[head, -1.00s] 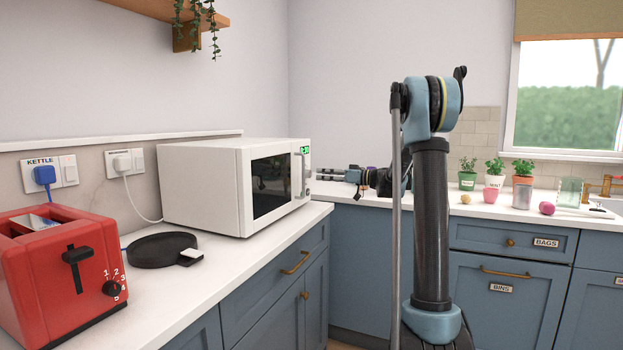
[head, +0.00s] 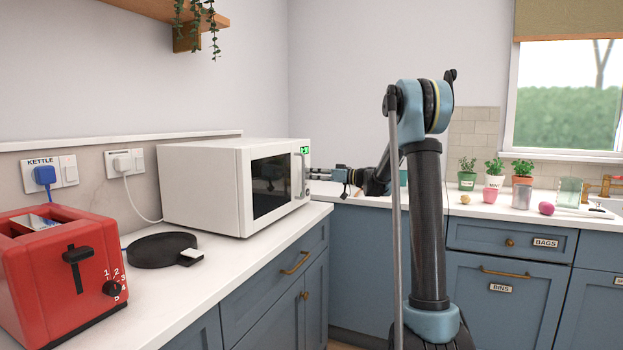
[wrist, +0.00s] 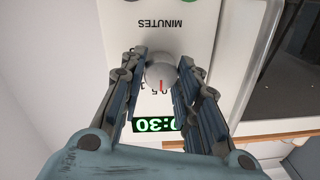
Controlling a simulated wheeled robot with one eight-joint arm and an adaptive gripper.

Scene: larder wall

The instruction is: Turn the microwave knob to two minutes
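The white microwave (head: 205,188) stands on the left counter, its dark door facing right. Its round grey knob (wrist: 160,70) shows in the wrist view under the word MINUTES, with a red pointer line toward the small numbers by the display. The green display (wrist: 158,125) is partly hidden by a finger; 0:30 can be read. My gripper (wrist: 163,62) is open, with one finger on each side of the knob and little gap; I cannot tell whether they touch it. In the head view my gripper (head: 322,174) is at the microwave's right front edge.
A red toaster (head: 62,270), a black round pad (head: 162,250) and wall sockets are at the left. Potted plants (head: 495,180) and a pink ball (head: 546,208) are on the back counter. The microwave door handle (head: 303,176) is close to my gripper.

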